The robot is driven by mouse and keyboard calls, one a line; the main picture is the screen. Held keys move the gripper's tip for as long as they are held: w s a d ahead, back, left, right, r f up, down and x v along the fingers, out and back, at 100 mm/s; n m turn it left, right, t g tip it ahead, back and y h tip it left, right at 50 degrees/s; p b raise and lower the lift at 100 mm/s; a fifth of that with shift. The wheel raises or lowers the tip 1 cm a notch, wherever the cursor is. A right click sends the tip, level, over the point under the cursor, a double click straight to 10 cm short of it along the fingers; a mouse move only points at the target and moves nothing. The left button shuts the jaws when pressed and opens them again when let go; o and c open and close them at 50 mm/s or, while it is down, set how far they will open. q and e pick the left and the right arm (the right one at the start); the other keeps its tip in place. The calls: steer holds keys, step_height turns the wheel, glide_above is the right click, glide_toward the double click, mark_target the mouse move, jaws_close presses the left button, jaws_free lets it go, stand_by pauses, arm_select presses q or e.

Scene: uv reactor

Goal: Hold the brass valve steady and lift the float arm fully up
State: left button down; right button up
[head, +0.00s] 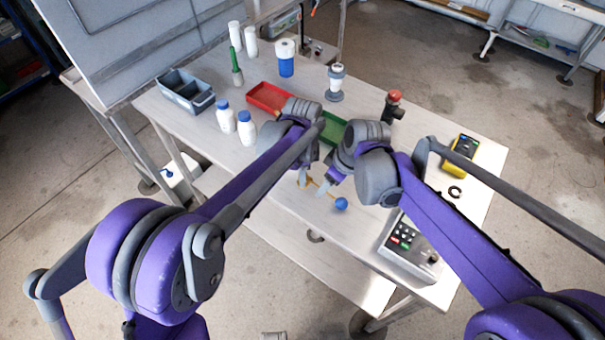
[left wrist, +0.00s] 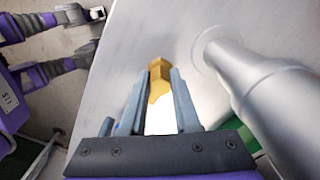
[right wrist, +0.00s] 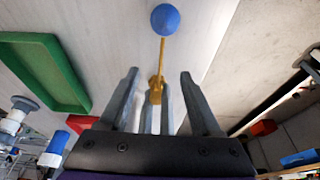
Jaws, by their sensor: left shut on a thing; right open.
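The brass valve (left wrist: 160,72) sits between the fingertips of my left gripper (left wrist: 158,88) in the left wrist view, and the gripper is shut on it. In the head view, my left gripper (head: 304,181) is at the table's front part. The float arm (right wrist: 162,56) is a thin brass rod that runs from the valve (right wrist: 155,92) to a blue ball float (right wrist: 165,18). The ball also shows in the head view (head: 341,204). My right gripper (right wrist: 158,76) is open and empty, with rod and valve appearing between its spread fingers. Their depth gap is unclear.
A green tray (right wrist: 45,72) lies close by, and a red tray (head: 268,97) is farther back. A control box (head: 408,245) and a yellow meter (head: 459,156) stand at right. White bottles (head: 246,127) and a grey bin (head: 186,91) stand at left. A large grey cylinder (left wrist: 255,85) rises beside my left gripper.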

mark_target(327, 193)
steer(key=shift+f, duration=2.4)
jaws_close()
